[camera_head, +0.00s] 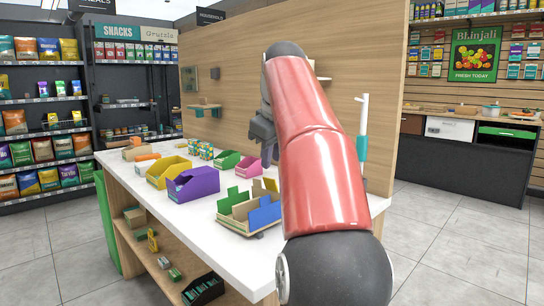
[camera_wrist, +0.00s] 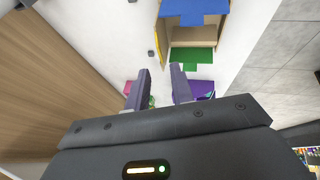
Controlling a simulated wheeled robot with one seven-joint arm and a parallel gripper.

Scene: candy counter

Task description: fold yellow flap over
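A tan cardboard box (camera_head: 233,223) stands on the white counter with its flaps raised. Its yellow flap (camera_head: 271,185) sticks up at the back right; green flaps (camera_head: 233,196) and a blue flap (camera_head: 264,215) also show. In the wrist view, the box is at the upper right, with the blue flap (camera_wrist: 195,10), a green flap (camera_wrist: 193,57) and a thin yellow edge (camera_wrist: 160,46) that looks like the yellow flap almost edge-on. My gripper (camera_wrist: 159,70) is open and empty; the box is beyond its fingers. In the head view the gripper (camera_head: 265,150) is above and behind the box.
A purple bin (camera_head: 194,185), a yellow bin (camera_head: 167,170), a green bin (camera_head: 226,160) and a pink bin (camera_head: 249,166) stand farther along the counter (camera_head: 165,217). A wooden partition (camera_head: 235,75) rises behind. The counter's front edge is clear.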

